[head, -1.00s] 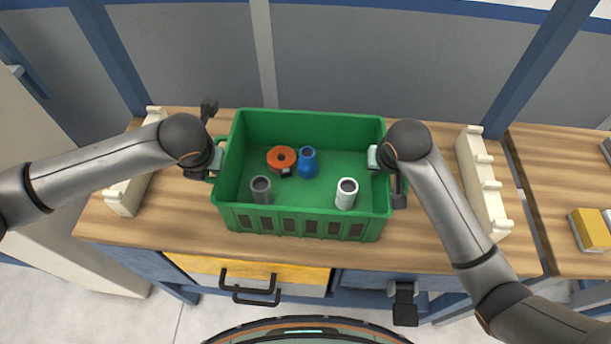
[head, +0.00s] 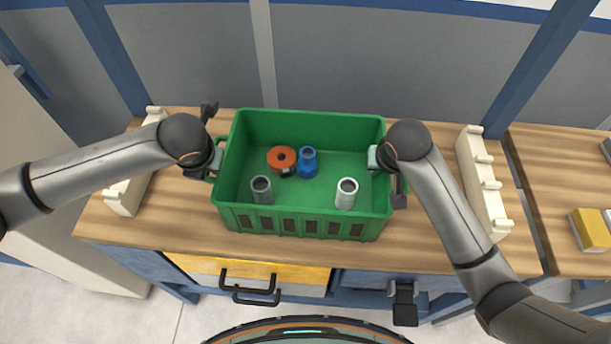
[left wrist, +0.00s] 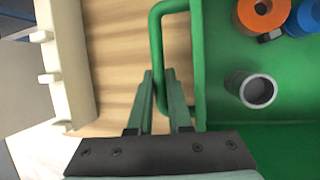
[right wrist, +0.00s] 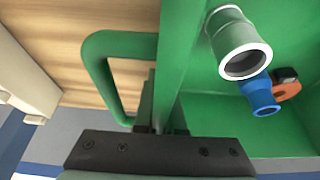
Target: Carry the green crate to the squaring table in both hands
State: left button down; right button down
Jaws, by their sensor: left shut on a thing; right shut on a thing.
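The green crate (head: 315,128) sits level on a wooden worktop (head: 150,232). It holds an orange ring-shaped part (head: 281,157), a blue fitting (head: 308,166), a grey pipe piece (head: 261,188) and a white pipe piece (head: 346,192). My left gripper (head: 216,160) is at the crate's left side; in the left wrist view its fingers (left wrist: 162,98) close on the side handle (left wrist: 156,45). My right gripper (head: 377,158) is at the right side; in the right wrist view its fingers (right wrist: 162,115) close on the crate beside the handle (right wrist: 98,62), the grip partly hidden. I cannot tell which surface is the squaring table.
Cream pegged racks stand left (head: 128,192) and right (head: 482,185) of the crate. A second wooden surface (head: 555,195) with a yellow block (head: 590,229) lies to the right, past a narrow gap. A grey panel wall (head: 350,60) with blue posts stands behind. Black drawer handles (head: 250,283) jut out in front.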

pick_arm(q)
jog(key=shift+w+r, duration=0.1)
jog(key=shift+r, duration=0.15)
pick_arm(e)
jog(key=shift+r, duration=0.2)
